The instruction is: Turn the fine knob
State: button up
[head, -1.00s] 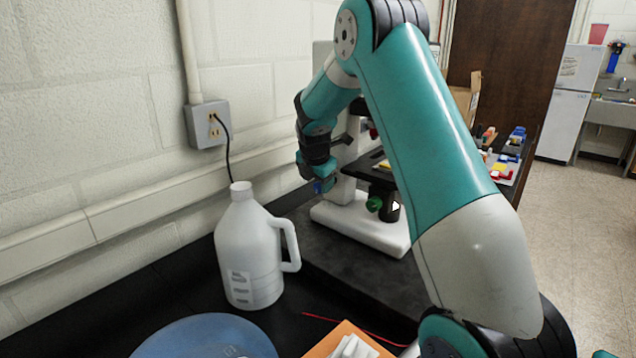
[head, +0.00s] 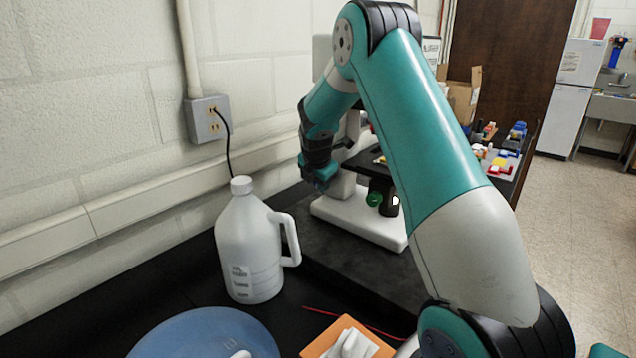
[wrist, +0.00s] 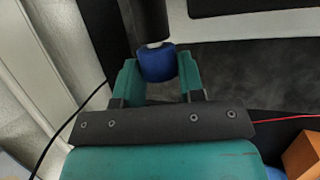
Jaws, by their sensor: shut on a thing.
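A white microscope (head: 362,220) stands on the dark bench, with a dark stage and a green knob (head: 374,199) below it. My gripper (head: 319,180) is at the microscope's left side, partly hidden by its own dark wrist in the head view. In the wrist view, a blue knob (wrist: 157,65) on a dark shaft sits between the two teal fingers of my gripper (wrist: 158,72). The fingers are shut on the blue knob, one on each side. Whether the knob's angle has changed cannot be told from its plain surface.
A white jug (head: 247,245) stands on the bench left of the microscope. A blue round dish (head: 205,335) and an orange box (head: 335,335) with white contents are at the front. A wall outlet (head: 206,118) with a black cord is behind. A red wire lies on the bench.

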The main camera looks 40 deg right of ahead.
jog(key=t+b, duration=0.1)
jog(key=b, duration=0.1)
jog(key=f+t+b, duration=0.1)
jog(key=b, duration=0.2)
jog(key=shift+s, duration=0.15)
jog(key=shift+r+m+t+b, duration=0.15)
jog(key=shift+m+t+b, duration=0.15)
jog(key=shift+t+b, duration=0.55)
jog(key=shift+r+b, duration=0.25)
jog(key=shift+b, duration=0.05)
jog(key=o, duration=0.9)
jog(key=p+v, duration=0.4)
jog(key=v, duration=0.8)
jog(key=shift+d, duration=0.1)
